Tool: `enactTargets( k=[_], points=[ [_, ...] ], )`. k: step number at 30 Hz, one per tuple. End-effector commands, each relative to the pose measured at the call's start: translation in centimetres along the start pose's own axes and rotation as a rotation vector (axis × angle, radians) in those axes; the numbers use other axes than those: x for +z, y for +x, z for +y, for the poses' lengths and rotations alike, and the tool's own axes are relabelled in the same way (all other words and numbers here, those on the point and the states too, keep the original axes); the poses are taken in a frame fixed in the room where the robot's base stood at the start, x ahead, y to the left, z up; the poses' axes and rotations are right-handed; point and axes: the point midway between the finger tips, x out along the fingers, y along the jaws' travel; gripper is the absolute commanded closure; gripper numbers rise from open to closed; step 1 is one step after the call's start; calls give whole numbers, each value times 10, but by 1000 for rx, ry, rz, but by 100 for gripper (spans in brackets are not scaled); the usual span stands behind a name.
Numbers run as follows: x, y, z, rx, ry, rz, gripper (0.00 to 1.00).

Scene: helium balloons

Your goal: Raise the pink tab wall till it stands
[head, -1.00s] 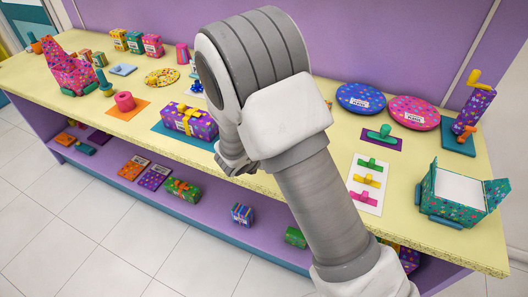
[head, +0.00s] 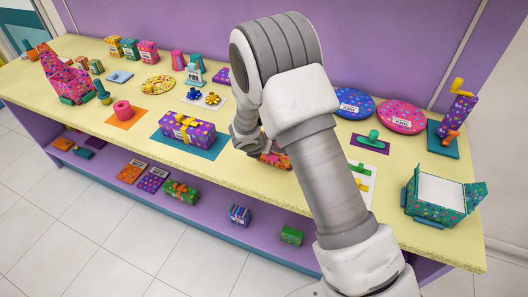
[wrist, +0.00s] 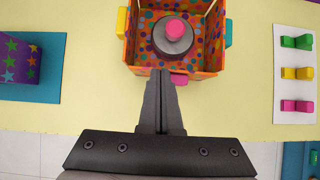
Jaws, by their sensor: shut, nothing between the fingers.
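The orange box (wrist: 207,50) with colored dots is at the top middle of the wrist view. Inside it is a grey disc (wrist: 172,46) with a pink knob. A pink tab (wrist: 180,79) is at the box's near edge; I cannot tell how far its wall tilts. A yellow tab (wrist: 121,22) is on the left side and a teal tab (wrist: 228,33) on the right. My gripper (wrist: 163,72) is shut and empty, its tips at the near edge beside the pink tab. In the head view my arm hides most of the box (head: 275,160).
A purple star box (wrist: 20,60) on a teal mat (wrist: 48,85) stands left of the orange box. A white card (wrist: 294,15) with green, yellow and pink pieces lies to the right. The tabletop (wrist: 85,110) between them is clear.

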Motion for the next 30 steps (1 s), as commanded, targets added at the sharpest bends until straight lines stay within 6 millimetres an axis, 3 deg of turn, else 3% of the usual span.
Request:
enactTargets(
  k=[20,30],
  points=[
    [3,0,0,0,-1,0,100],
    [11,-11,0,0,0,0,100]
  ],
)
